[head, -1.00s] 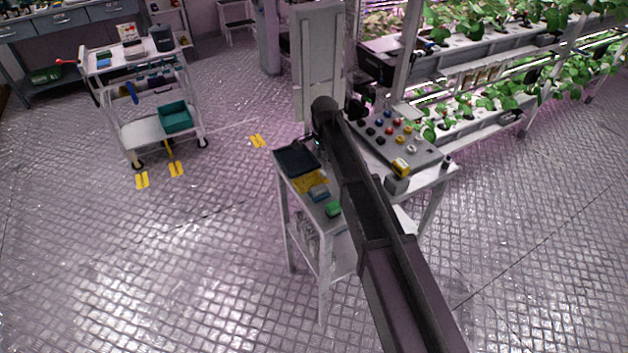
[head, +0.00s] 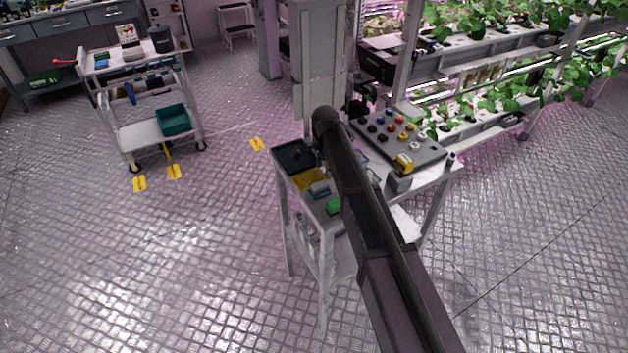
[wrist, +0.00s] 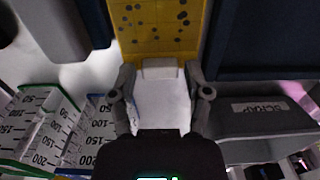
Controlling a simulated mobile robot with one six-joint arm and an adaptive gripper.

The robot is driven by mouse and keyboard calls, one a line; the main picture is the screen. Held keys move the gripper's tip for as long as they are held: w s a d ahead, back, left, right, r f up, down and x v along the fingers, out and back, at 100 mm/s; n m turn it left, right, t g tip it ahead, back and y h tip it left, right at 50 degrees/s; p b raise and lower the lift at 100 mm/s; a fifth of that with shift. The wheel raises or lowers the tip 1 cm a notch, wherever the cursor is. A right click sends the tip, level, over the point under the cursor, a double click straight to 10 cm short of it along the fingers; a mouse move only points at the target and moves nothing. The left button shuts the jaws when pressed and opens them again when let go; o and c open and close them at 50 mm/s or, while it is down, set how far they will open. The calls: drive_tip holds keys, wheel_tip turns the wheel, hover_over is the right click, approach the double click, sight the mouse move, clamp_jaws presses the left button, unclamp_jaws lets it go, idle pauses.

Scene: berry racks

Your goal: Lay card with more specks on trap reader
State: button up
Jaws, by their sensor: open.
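A yellow card (wrist: 160,28) with several dark specks of different sizes lies at the top middle of the wrist view. It also shows as a yellow patch (head: 309,179) on the small white stand in the head view. A small pale block (wrist: 160,69) sits at its near edge. My gripper (wrist: 160,76) is open, with one finger on each side of this block and nothing visibly clamped. In the head view my arm hides most of the gripper. I cannot make out a second specked card, and I cannot tell which thing is the trap reader.
A dark bin labelled SCRAP (wrist: 262,108) stands right of the gripper, below a dark blue tray (wrist: 255,40). Graduated containers (wrist: 38,125) stand at lower left. A grey panel with coloured knobs (head: 398,140) is on the stand. A white trolley (head: 150,130) stands far left.

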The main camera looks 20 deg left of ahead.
idle(0.5)
drive_tip(key=c, duration=0.7)
drive_tip(key=shift+r, duration=0.2)
wheel_tip(320, 180, up, 10)
drive_tip(key=p, duration=1)
drive_tip(key=shift+f, duration=0.2)
